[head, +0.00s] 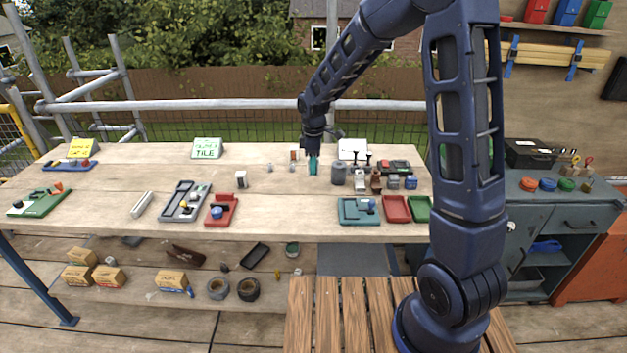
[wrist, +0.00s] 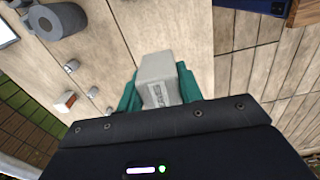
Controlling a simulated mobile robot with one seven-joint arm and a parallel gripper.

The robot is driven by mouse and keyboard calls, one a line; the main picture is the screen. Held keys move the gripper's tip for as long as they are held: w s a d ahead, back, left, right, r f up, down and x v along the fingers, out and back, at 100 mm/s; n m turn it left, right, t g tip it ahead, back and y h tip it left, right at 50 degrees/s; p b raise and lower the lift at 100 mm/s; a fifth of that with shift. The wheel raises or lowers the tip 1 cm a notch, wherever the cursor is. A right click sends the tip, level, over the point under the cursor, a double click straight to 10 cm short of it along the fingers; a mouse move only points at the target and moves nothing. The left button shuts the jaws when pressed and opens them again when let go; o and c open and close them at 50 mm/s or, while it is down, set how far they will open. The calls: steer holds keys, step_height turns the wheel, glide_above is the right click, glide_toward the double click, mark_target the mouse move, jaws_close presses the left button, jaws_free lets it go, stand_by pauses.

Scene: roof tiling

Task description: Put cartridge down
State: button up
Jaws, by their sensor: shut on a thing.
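My gripper (head: 312,165) hangs over the back middle of the workbench, pointing down with its teal fingertips close to the wooden top. In the wrist view the teal fingers (wrist: 158,92) are shut on a pale grey, box-shaped cartridge (wrist: 157,72), one finger on each side. Dark lettering shows on the cartridge's near face. In the head view the cartridge is hardly visible at the fingers. I cannot tell whether its lower end touches the bench.
A dark grey cylinder (head: 338,174) stands just right of my gripper, with small tools and blocks beyond it. Small grey pieces (head: 269,167) and a white-and-orange block (head: 294,153) stand to the left. Teal (head: 355,212) and red (head: 396,209) trays lie at the front. The bench's front middle is clear.

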steer(key=shift+r, duration=2.05)
steer(key=w+d+m, duration=0.3)
steer(key=w+d, duration=0.3)
steer(key=d, duration=0.4)
steer(key=w+d+r+m, duration=0.1)
steer(key=w+d+m, duration=0.2)
steer(key=w+d, duration=0.5)
steer(key=w+d+m, duration=0.3)
steer(key=w+d, duration=0.1)
steer(key=d, duration=0.8)
steer(key=s+d+m, duration=0.3)
steer(key=d+m, duration=0.5)
steer(key=d, duration=3.1)
step_height(320, 180, down, 19)
steer(key=shift+s+r, duration=0.1)
steer(key=shift+s, duration=0.05)
steer(key=o, duration=1)
